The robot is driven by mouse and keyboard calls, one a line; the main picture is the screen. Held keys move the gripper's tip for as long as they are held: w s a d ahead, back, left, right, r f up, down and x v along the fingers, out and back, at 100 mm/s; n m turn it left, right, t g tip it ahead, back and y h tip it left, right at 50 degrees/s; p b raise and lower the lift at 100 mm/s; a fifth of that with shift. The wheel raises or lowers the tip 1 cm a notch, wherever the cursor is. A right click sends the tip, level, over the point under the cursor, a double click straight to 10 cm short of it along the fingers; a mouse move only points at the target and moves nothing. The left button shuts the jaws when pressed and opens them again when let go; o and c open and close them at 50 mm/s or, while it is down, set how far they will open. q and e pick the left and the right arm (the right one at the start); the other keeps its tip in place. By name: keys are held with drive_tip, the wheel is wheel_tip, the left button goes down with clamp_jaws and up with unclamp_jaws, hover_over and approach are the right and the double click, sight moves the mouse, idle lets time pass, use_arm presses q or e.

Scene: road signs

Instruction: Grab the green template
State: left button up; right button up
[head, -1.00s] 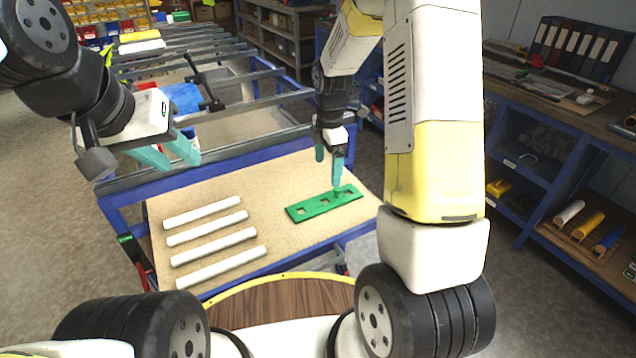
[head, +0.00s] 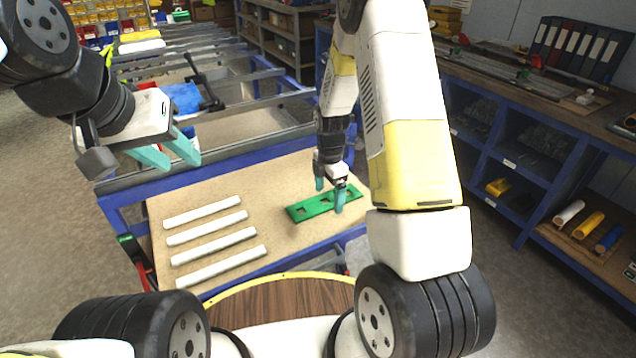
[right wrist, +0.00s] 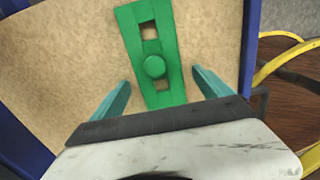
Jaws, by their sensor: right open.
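The green template (head: 311,209) lies flat on the tan table top, right of the white bars. In the right wrist view the template (right wrist: 131,39) shows square holes and a round knob (right wrist: 154,67). My right gripper (head: 330,194) is open above the template, with one finger on its far side and one on its near side in the head view. In the right wrist view its fingertips (right wrist: 161,77) stand apart on either side of the template, and nothing is held. My left gripper (head: 172,158) is open and empty over the table's far left edge.
Several white bars (head: 206,237) lie on the left part of the table (head: 265,200). A blue frame borders the table, with metal rails (head: 230,75) behind it. A shelf unit (head: 520,150) with binders stands at the right.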

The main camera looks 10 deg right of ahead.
drive_tip(key=c, duration=1.5)
drive_tip(key=shift+r, duration=0.1)
drive_tip(key=shift+c, duration=0.2)
